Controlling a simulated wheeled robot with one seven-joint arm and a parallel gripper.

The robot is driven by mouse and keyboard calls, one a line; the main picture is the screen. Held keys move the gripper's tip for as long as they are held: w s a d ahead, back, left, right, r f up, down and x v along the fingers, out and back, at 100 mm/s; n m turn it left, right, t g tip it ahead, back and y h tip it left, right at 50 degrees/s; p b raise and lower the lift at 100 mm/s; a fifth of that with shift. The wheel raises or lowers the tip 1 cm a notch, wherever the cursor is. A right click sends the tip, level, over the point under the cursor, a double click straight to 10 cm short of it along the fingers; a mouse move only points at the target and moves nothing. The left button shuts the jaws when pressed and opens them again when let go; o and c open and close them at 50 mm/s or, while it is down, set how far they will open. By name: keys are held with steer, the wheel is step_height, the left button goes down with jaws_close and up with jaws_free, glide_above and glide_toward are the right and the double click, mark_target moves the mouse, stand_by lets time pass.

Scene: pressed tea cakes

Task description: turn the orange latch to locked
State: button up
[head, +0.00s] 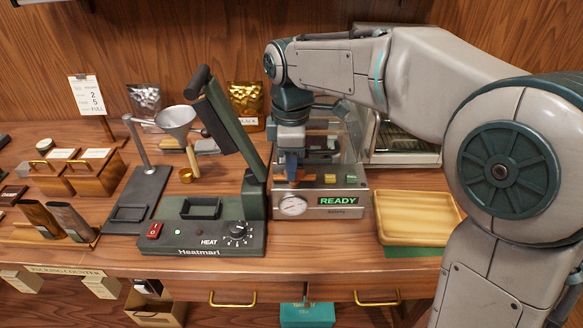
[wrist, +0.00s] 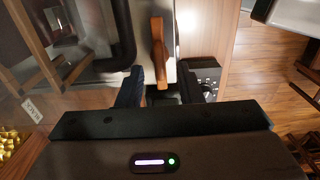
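The orange latch (wrist: 158,52) shows in the wrist view as a narrow orange-brown handle, running up and down the picture. My gripper (wrist: 161,82) is open, with one dark fingertip on each side of the latch and a visible gap to each. In the head view my gripper (head: 291,168) points down at the front top of the grey machine (head: 335,211) with the green READY display and a round gauge. There the latch is mostly hidden behind the gripper. I cannot tell which marking the latch points at.
Left of the machine stands a heat sealer (head: 205,237) with its arm raised. A wooden tray (head: 455,222) lies to the right on the counter. A funnel stand (head: 148,180), wooden boxes (head: 95,178) and a gold pouch (head: 244,100) stand to the left and behind.

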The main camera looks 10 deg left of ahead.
steer(key=shift+f, duration=0.9)
jaws_close()
